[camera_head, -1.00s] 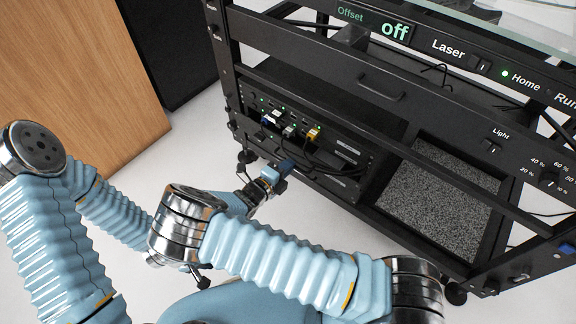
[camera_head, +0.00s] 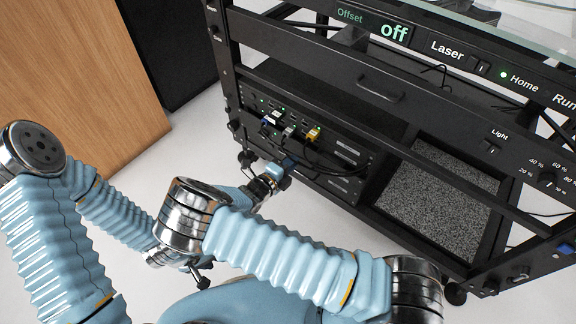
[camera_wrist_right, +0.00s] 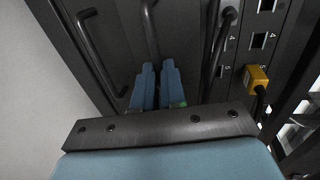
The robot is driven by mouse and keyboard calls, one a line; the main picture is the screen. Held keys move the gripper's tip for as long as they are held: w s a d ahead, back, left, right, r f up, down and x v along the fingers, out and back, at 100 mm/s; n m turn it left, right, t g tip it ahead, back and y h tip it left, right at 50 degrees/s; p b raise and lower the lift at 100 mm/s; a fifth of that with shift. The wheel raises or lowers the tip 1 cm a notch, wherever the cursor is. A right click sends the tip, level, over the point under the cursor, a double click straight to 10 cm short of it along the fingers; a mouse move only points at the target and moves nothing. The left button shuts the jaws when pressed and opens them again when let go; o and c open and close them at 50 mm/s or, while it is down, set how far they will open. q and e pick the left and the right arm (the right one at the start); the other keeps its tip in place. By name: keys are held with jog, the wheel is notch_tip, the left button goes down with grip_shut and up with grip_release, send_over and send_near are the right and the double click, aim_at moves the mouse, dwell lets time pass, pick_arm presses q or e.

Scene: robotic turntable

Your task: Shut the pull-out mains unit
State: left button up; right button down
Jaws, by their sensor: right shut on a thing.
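The mains unit (camera_head: 278,125) sits low in the black rack, with plugs, cables and small green lights on its front. In the right wrist view its numbered sockets (camera_wrist_right: 251,76) show, one with a yellow plug (camera_wrist_right: 257,79). My right gripper (camera_head: 288,166) is at the lower part of the rack front, below the yellow plug (camera_head: 313,134). In the wrist view the blue fingers of my right gripper (camera_wrist_right: 158,84) are closed around the lower end of a dark bar handle (camera_wrist_right: 152,32). How far the unit stands out is hard to tell. My left gripper is largely hidden behind my right arm.
A second bar handle (camera_wrist_right: 98,50) is left of the held one. Cables hang across the rack front. A grey textured panel (camera_head: 440,205) is in the rack at right. A wooden cabinet (camera_head: 85,75) stands at left, with pale floor between.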

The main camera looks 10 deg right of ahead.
jog(key=shift+r+x, duration=0.25)
jog(key=shift+x, duration=0.95)
jog(key=shift+w+d, duration=0.1)
jog(key=c, duration=1.2)
grip_release()
jog(key=p+v, duration=0.1)
jog(key=v, duration=1.3)
jog(key=shift+f, duration=0.1)
